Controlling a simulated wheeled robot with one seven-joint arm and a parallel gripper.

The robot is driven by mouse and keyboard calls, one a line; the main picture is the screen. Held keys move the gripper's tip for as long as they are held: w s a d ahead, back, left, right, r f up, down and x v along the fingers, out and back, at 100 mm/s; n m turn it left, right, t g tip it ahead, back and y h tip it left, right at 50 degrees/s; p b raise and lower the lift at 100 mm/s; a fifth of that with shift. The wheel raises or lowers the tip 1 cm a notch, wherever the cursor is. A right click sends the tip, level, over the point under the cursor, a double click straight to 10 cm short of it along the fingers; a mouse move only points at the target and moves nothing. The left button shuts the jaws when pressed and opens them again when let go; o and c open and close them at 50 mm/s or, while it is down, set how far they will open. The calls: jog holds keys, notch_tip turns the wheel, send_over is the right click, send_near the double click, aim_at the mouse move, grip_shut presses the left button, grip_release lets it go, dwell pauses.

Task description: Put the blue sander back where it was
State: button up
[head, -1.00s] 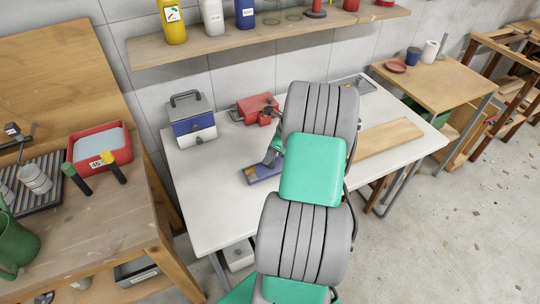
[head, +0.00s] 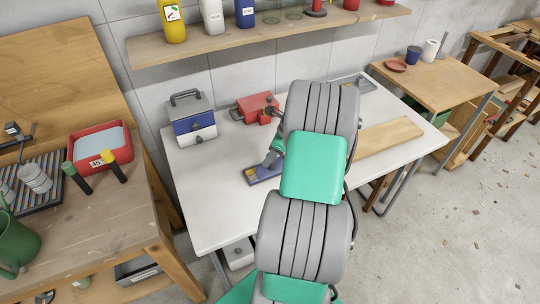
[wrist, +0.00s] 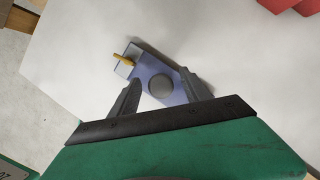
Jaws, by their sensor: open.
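The blue sander (head: 259,175) lies on the white table, left of my arm, with its right part hidden by my gripper and arm. In the wrist view the sander (wrist: 150,75) shows a blue body, a round grey knob and a yellow piece at its upper left end. My gripper (wrist: 160,79) is open over it, one finger on each side of the knob, with a gap on both sides. I cannot tell how far the fingertips are above the body. In the head view my gripper (head: 275,152) is partly hidden behind my arm.
A blue and white toolbox (head: 191,122) and a red tool (head: 257,108) stand at the table's back. A wooden board (head: 388,138) lies right of my arm. The table's left front (head: 210,215) is clear. A shelf with bottles hangs above.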

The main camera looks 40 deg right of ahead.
jog(key=v, duration=1.1)
jog(key=w+a+r+n+g+h, duration=0.1)
jog(key=a+r+n, duration=0.2)
jog(key=a+n, duration=0.65)
jog(key=w+a+r+n, duration=0.25)
jog(key=a+n, duration=0.35)
jog(key=a, duration=0.6)
jog(key=s+a+n+h, duration=0.1)
jog(key=s+a+n, duration=0.9)
jog(key=n, duration=0.5)
jog(key=shift+a+r+t, duration=0.3)
jog(key=shift+a, duration=0.7)
jog(key=shift+s, duration=0.15)
